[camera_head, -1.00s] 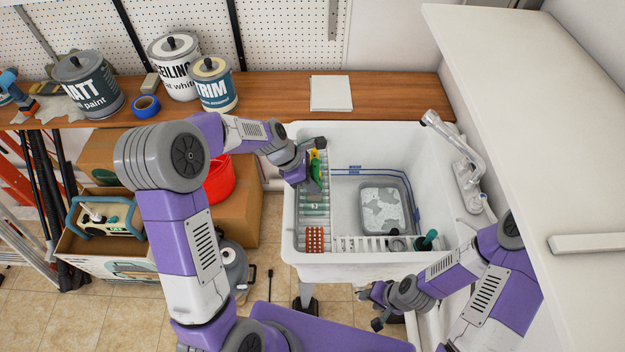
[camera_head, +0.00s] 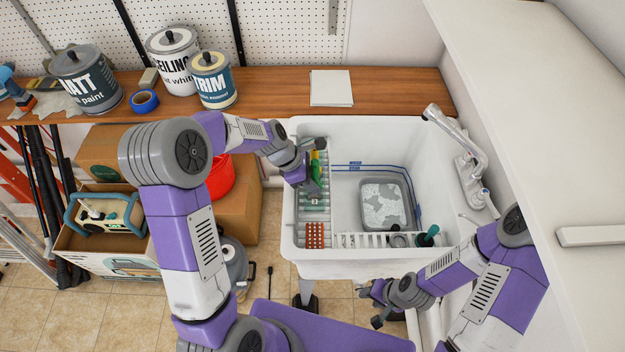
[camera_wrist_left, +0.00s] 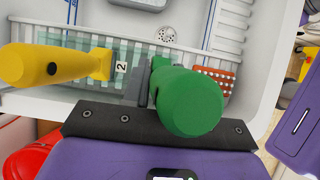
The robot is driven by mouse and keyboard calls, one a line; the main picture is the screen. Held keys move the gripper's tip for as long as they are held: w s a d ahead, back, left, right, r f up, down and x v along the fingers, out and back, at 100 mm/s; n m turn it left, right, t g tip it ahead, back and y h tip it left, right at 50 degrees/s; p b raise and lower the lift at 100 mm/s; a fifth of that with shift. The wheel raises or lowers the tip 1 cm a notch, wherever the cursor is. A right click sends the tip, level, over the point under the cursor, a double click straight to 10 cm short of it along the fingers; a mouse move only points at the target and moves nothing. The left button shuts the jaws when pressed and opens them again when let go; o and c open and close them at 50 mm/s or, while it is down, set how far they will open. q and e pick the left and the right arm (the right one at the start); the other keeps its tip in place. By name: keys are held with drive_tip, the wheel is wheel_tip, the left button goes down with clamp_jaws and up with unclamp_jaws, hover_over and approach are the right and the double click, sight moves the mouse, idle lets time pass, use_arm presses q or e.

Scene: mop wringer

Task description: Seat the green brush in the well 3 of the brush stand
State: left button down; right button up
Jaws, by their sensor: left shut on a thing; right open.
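My left gripper (camera_head: 312,166) is shut on the green brush (camera_head: 316,173), over the left side of the sink. In the left wrist view the thick green brush handle (camera_wrist_left: 190,103) points toward the camera, and its lower end is hidden. The brush stand (camera_head: 314,202) is a translucent greenish rack, also in the left wrist view (camera_wrist_left: 85,50). A plate marked 2 shows on it, just left of the green brush there. A yellow brush (camera_wrist_left: 45,65) stands at the left. I cannot tell whether the green brush is inside a well. My right gripper (camera_head: 378,303) is open and empty, below the sink front.
The white sink (camera_head: 292,215) surrounds the stand. A grey tub (camera_head: 383,205) stands on the sink floor. A dark green handle (camera_head: 429,236) rises at the front right, and the faucet (camera_head: 457,140) is at the right.

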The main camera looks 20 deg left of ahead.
use_arm(q)
drive_tip(key=shift+f+b, duration=0.65)
drive_tip(key=shift+f, duration=0.6)
drive_tip(key=c, duration=0.8)
unclamp_jaws()
drive_tip(key=shift+r, duration=0.1)
drive_tip(key=p+v, duration=0.1)
drive_tip(key=v, duration=0.6)
drive_tip(key=shift+r, duration=0.25)
drive_tip(key=shift+s+a+f, duration=0.1)
drive_tip(key=shift+s, duration=0.05)
